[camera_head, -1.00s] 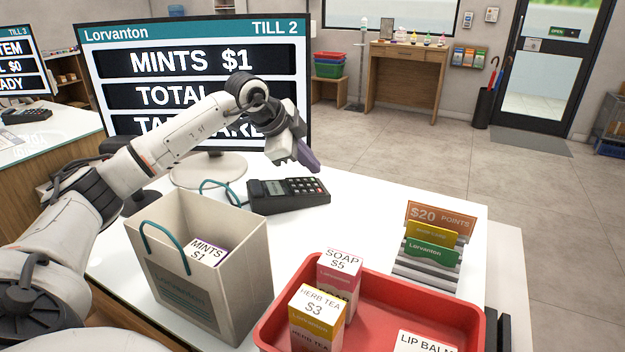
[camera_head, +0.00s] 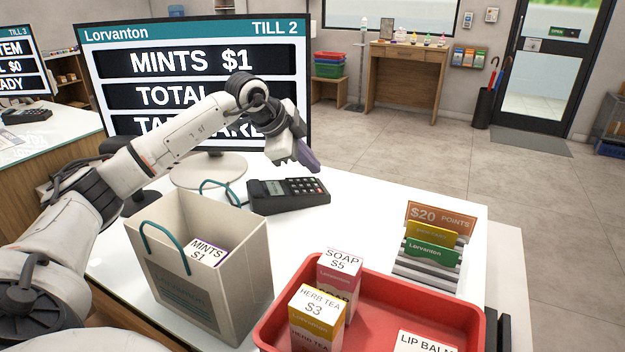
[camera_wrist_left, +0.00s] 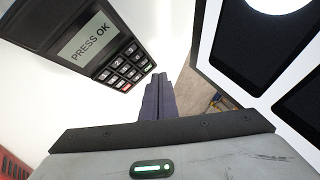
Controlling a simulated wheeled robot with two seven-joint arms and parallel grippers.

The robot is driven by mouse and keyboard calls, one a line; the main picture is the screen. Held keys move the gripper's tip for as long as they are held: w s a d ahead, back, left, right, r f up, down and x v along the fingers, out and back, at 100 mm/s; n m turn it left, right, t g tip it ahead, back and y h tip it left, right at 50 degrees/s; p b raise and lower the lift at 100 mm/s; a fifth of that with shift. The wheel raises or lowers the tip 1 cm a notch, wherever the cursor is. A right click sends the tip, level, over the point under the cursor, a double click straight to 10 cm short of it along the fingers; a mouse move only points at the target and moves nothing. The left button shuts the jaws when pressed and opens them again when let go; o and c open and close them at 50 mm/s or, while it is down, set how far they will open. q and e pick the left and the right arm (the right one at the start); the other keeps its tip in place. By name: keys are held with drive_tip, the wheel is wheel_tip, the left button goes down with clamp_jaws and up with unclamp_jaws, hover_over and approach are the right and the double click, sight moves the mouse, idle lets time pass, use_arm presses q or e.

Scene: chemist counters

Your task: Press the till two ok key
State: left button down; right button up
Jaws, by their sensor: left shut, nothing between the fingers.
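The till two card terminal (camera_head: 288,194) is a dark keypad device lying on the white counter in front of the Till 2 screen (camera_head: 196,62). In the left wrist view the terminal (camera_wrist_left: 84,38) shows "PRESS OK" on its display (camera_wrist_left: 90,40). Its rows of keys include a green-marked key (camera_wrist_left: 148,68) at the corner nearest my fingers. My left gripper (camera_head: 309,161) is shut and empty, above the terminal's far right end. In the left wrist view its dark fingertips (camera_wrist_left: 157,82) are together, beside the keypad and apart from the keys. My right gripper is out of view.
A paper bag (camera_head: 235,268) holding a mints box (camera_head: 207,251) stands before the terminal. A red tray (camera_head: 385,290) with soap, herb tea and lip balm boxes is at front. A card rack (camera_head: 430,262) stands right. The counter right of the terminal is clear.

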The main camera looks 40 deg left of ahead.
sight(314, 180)
use_arm(q)
drive_tip(key=shift+f, duration=0.15)
drive_tip(key=shift+f+b, duration=0.3)
drive_tip(key=shift+b, duration=0.05)
drive_tip(key=shift+s+f, duration=0.1)
drive_tip(key=shift+f, duration=0.1)
idle(0.7)
drive_tip(key=shift+r, duration=0.1)
drive_tip(key=shift+r+p, duration=0.5)
drive_tip(key=shift+r, duration=0.05)
drive_tip(key=r+p, duration=0.2)
drive_tip(key=r, duration=0.1)
drive_tip(key=shift+w+d+p, duration=0.1)
drive_tip(key=shift+w+p, duration=0.15)
drive_tip(key=shift+p, duration=0.15)
drive_tip(key=shift+w+d+r+p, duration=0.1)
drive_tip(key=shift+w+r+p, duration=0.1)
drive_tip(key=shift+r+p, duration=0.7)
drive_tip(key=shift+r, duration=0.1)
